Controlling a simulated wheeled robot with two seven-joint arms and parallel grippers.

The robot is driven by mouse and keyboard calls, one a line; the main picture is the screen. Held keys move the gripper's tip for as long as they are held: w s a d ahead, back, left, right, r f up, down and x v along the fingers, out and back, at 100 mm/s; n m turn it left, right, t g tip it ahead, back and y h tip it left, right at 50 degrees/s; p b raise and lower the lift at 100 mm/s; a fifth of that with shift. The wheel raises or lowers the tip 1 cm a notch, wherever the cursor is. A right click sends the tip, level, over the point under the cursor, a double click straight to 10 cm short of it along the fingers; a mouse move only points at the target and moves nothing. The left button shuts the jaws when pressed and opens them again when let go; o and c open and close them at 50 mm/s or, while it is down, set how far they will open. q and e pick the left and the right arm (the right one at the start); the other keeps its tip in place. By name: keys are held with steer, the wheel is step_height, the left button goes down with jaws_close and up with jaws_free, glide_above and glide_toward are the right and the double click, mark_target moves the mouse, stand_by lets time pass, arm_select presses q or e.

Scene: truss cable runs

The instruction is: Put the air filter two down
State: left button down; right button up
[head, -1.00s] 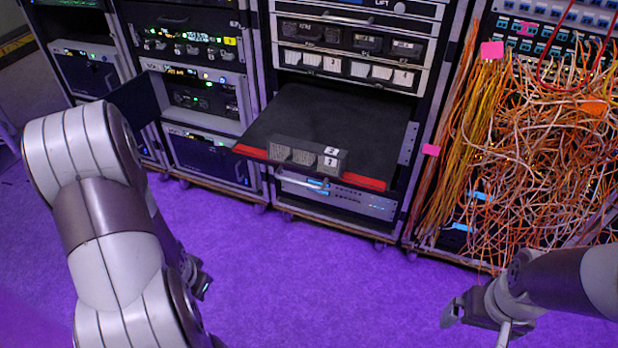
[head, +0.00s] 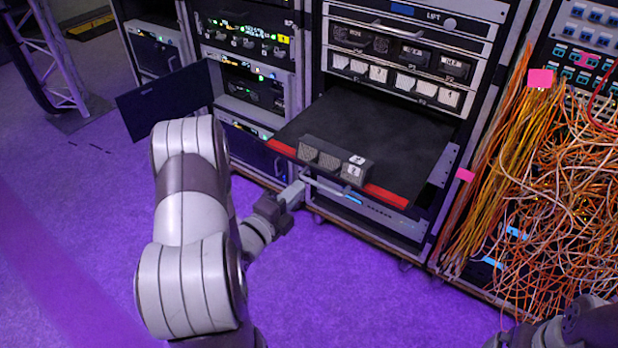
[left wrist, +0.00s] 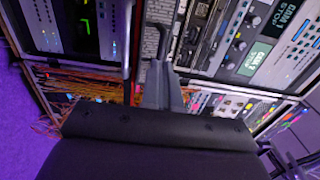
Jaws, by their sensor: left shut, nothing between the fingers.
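A grey block with mesh faces and small white labels, one seeming to read 2, looks like air filter two (head: 330,160). It rests at the front edge of a pulled-out black shelf (head: 365,125) with red corners. My left gripper (head: 298,191) is shut and empty, just below and in front of the shelf's front edge, apart from the block. In the left wrist view the shut fingers (left wrist: 160,85) point toward racks; the block cannot be made out there. My right arm shows only partly at the bottom right, and its fingers cannot be made out.
Equipment racks (head: 405,60) stand behind, with a panel of labelled modules above the shelf. A dark open door panel (head: 165,100) juts out at left. Tangled orange cables (head: 560,190) hang at right. The purple floor (head: 90,200) is clear at left.

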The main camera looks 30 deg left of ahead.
arm_select(q)
glide_toward(326, 160)
steer(key=w, duration=0.3)
steer(key=shift+d+r, duration=0.1)
steer(key=shift+d, duration=0.1)
steer(key=w+b, duration=0.1)
steer(key=w, duration=0.2)
steer(key=w+b, duration=0.1)
steer(key=w, duration=0.2)
steer(key=shift+w+d+b, duration=0.25)
steer(key=shift+b, duration=0.15)
steer(key=shift+w, duration=0.25)
